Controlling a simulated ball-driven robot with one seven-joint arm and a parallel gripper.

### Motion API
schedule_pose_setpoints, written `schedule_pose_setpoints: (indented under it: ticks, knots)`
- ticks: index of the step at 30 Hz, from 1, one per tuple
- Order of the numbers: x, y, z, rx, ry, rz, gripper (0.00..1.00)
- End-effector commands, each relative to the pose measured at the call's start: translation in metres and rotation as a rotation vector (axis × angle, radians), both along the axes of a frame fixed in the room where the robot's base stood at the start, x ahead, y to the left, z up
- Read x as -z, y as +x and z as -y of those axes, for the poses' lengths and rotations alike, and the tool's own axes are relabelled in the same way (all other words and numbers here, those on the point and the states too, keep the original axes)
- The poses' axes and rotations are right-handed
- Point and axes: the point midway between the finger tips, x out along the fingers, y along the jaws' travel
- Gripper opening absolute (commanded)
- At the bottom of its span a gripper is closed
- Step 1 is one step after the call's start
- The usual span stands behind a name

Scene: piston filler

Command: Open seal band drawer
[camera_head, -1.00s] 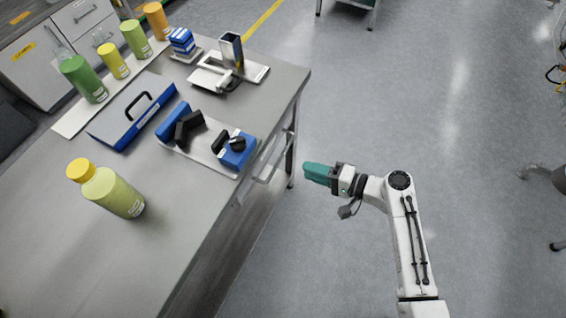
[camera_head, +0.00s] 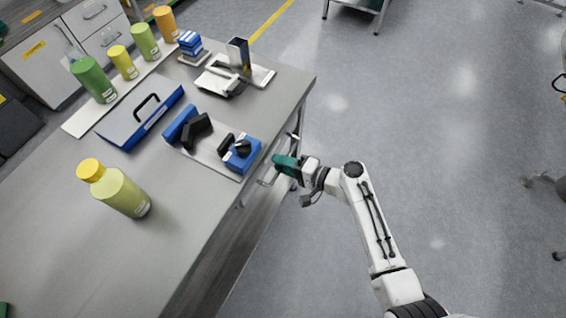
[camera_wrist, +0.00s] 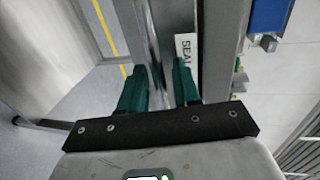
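The seal band drawer is under the bench's right edge. Its metal bar handle (camera_head: 266,178) shows just beside my gripper (camera_head: 278,160) in the head view. In the wrist view a white label reading "SEAL" (camera_wrist: 185,46) is on the drawer front, and the handle bar (camera_wrist: 150,35) runs between the two teal fingers of my gripper (camera_wrist: 160,78). The fingers are apart, one on each side of the bar, with a gap visible; they are not clamped on it. The drawer front is mostly hidden from above, and I see no part of it pulled out.
The bench (camera_head: 60,220) holds a yellow-capped bottle (camera_head: 115,188), a blue case with a handle (camera_head: 140,115), a blue and black fixture (camera_head: 240,157) close to the edge, and several bottles at the back.

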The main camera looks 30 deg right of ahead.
Motion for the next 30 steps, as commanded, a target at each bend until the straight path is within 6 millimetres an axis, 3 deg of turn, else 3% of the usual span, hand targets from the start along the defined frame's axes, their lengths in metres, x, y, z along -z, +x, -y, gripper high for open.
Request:
schedule_pose_setpoints:
  ticks: [4,14,30]
  knots:
    - [0.0,-0.0001,0.0001,0.0,0.0,0.0,0.31]
    - [0.0001,-0.0003,0.0003,0.0,0.0,0.0,0.0]
    - [0.0009,-0.0009,0.0006,0.0,-0.001,-0.001,0.0]
